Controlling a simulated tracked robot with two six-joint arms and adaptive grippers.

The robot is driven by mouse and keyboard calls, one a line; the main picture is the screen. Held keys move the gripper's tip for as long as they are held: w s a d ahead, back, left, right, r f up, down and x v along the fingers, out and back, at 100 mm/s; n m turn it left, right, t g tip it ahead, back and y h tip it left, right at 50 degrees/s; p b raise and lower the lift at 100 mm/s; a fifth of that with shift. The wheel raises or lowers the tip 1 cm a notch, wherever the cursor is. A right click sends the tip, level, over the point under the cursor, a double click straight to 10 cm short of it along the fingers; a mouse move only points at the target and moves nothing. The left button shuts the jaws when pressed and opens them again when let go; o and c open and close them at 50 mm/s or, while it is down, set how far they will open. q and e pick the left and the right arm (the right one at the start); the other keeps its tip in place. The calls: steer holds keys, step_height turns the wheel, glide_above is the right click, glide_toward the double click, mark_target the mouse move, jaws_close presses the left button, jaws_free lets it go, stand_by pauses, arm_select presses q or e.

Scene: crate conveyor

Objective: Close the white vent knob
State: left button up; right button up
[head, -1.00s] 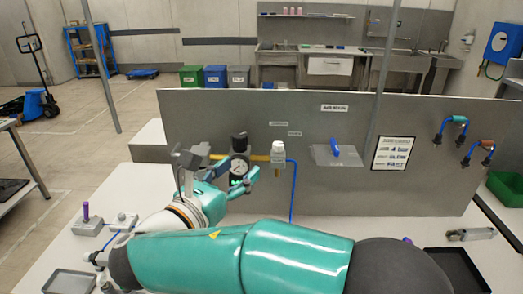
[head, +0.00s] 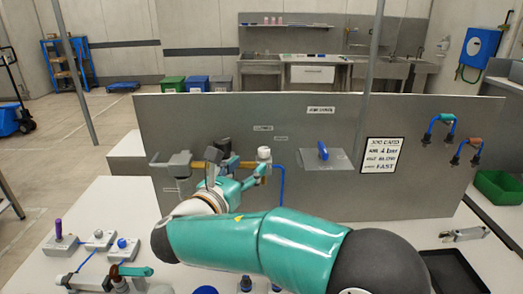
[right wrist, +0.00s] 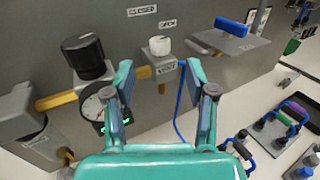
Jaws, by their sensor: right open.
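The white vent knob (head: 264,152) sits on a small block on the upright grey panel. In the right wrist view, the knob (right wrist: 160,46) stands upright above a block labelled VENT. My right gripper (right wrist: 160,78) is open and empty, its two teal fingers pointing at the panel. The knob shows in the gap between the fingers, a little beyond the tips and apart from them. In the head view, my right gripper (head: 243,176) is just left of and below the knob, partly hidden by its own wrist. My left gripper is not in view.
A black knob (right wrist: 88,55) with a round gauge (right wrist: 97,110) is left of the vent knob, close to the left finger. A yellow pipe (right wrist: 57,100) and a blue hose (right wrist: 181,105) run nearby.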

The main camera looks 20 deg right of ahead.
mark_target(262, 153)
steer(key=p+x, duration=0.1)
steer(key=x, duration=0.6)
steer(key=shift+w, duration=0.1)
jaws_close()
steer(key=shift+d, duration=0.2)
